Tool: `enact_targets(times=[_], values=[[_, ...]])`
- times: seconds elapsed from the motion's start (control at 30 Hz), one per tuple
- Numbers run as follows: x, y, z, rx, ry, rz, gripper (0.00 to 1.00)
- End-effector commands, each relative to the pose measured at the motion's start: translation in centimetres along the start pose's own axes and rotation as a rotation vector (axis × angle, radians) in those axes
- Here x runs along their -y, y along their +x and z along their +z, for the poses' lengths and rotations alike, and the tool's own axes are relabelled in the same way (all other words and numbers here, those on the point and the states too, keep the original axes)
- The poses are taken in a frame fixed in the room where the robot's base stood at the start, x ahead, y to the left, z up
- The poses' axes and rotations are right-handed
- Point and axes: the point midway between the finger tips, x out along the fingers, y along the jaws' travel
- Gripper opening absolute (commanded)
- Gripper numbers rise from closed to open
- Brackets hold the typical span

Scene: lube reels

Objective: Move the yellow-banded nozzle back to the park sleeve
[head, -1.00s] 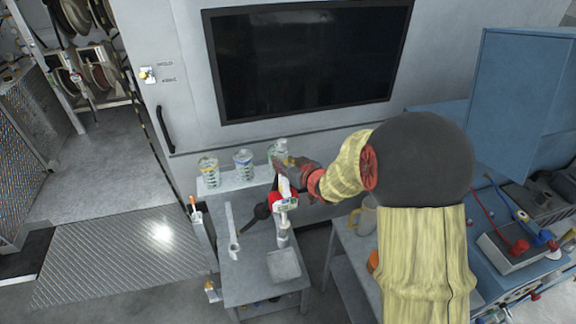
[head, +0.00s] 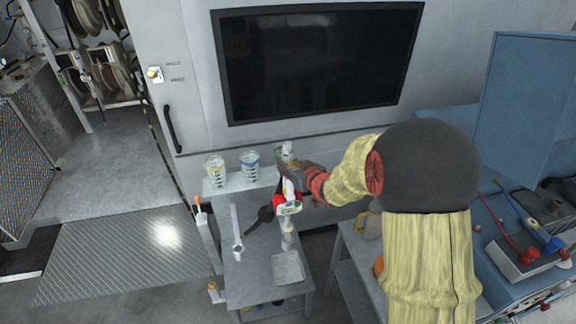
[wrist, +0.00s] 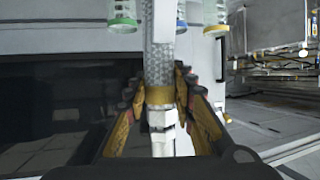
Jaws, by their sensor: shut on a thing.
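My gripper (wrist: 163,112) is shut on the yellow-banded nozzle. In the wrist view the yellow band (wrist: 160,95) lies between the fingers, with a braided grey hose beyond it and a white body (wrist: 163,138) nearer the camera. In the head view my gripper (head: 291,183) is over the back right of the small grey cart, and the red and white nozzle body (head: 287,203) shows just below it. A pale upright tube (head: 288,229) stands under the nozzle. I cannot tell whether this is the park sleeve or whether the nozzle touches it.
Jars with yellow (head: 215,170), blue (head: 250,166) and green (wrist: 122,18) bands stand on the cart's back shelf, close to my gripper. A grey tray (head: 288,267), a black funnel-like item (head: 264,214) and a long metal tool (head: 237,235) lie on the cart. A workbench is at right.

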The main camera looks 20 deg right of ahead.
Motion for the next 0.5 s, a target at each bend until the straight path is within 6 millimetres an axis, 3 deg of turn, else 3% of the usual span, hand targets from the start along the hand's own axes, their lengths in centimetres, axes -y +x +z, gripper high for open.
enact_targets(times=[0.5], values=[[0.0, 0.4, 0.8, -0.003, -0.001, 0.0, 0.0]])
